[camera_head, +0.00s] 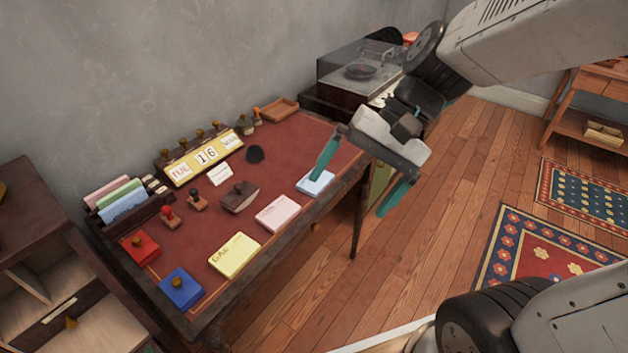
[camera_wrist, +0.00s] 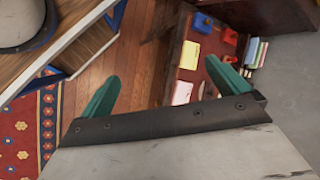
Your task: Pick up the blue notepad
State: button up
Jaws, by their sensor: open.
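The light blue notepad (camera_head: 315,183) lies flat on the red desktop, near the desk's front edge toward the right end. My gripper (camera_head: 350,195) has its green fingers spread, with nothing between them. In the head view one fingertip overlaps the notepad's upper edge; I cannot tell if it touches. The other finger hangs out past the desk's front edge. In the wrist view the open gripper (camera_wrist: 162,85) faces floor and desk edge. The blue notepad cannot be made out there and may be hidden by a finger.
A pink notepad (camera_head: 277,213) and a yellow notepad (camera_head: 234,255) lie left of the blue one on the desk (camera_head: 297,146). Stamps, a date display (camera_head: 203,158) and a dark stamp block (camera_head: 239,196) stand behind. A turntable (camera_head: 360,72) stands beyond the right end.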

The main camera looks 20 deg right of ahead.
jog(key=w+a+f+m+t+y, duration=0.2)
jog(key=w+f+m+y, duration=0.25)
jog(key=w+m, duration=0.4)
jog(key=m+t+h, duration=0.3)
jog(key=m+t, duration=0.7)
jog(key=m, duration=0.5)
send_near(322, 182)
jog(key=w+a, duration=0.2)
jog(key=shift+x, duration=0.9)
jog(key=x, duration=0.5)
jog(key=shift+w+f, duration=0.15)
jog(key=shift+f, duration=0.25)
jog(key=c, duration=0.6)
jog(key=shift+r, duration=0.1)
jog(key=shift+c, duration=0.2)
